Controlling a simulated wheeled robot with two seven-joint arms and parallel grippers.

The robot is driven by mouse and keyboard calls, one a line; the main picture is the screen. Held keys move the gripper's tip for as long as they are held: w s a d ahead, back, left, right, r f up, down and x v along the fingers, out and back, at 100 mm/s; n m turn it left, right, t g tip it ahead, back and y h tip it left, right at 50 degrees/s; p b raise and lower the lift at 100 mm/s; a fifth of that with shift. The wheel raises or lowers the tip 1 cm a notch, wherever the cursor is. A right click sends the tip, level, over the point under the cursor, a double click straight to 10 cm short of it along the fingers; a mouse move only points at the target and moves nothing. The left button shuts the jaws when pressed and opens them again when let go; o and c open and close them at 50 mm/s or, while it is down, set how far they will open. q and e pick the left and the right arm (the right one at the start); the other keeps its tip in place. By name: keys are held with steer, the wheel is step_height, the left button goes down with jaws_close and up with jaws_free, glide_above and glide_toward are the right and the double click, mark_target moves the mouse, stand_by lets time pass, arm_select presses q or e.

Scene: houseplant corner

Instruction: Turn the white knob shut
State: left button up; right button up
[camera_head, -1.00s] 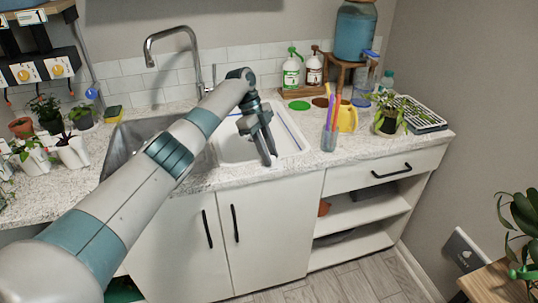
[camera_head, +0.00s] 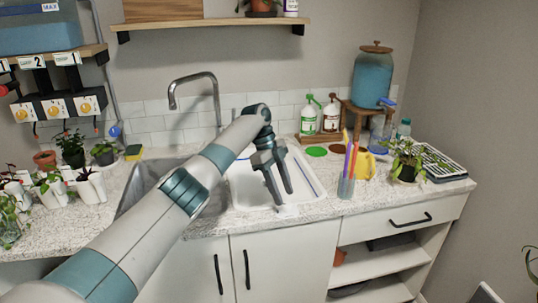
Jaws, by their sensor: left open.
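My left gripper (camera_head: 286,197) reaches in from the left over the white sink basin (camera_head: 313,184). Its two fingers are apart and point down, with nothing seen between them. A small white piece (camera_head: 288,210) shows at the basin's front rim, just below the fingertips. It may be the white knob, but it is too small and pale to be sure. I cannot tell whether the fingers touch it. My right gripper is not in view.
A steel faucet (camera_head: 190,78) stands behind the sinks. A cup of pens (camera_head: 346,188) and a yellow watering can (camera_head: 366,166) stand right of the basin. Several potted plants line the left counter. A panel with yellow knobs (camera_head: 56,107) hangs at upper left.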

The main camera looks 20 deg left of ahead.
arm_select(q)
steer(key=b+v, duration=0.1)
steer(key=v, duration=1.3)
steer(key=shift+r, duration=0.2)
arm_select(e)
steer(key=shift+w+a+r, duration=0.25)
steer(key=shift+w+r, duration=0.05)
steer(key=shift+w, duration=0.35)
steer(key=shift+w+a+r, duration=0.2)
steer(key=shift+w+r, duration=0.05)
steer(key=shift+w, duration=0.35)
arm_select(q)
steer(key=shift+s+f, duration=0.1)
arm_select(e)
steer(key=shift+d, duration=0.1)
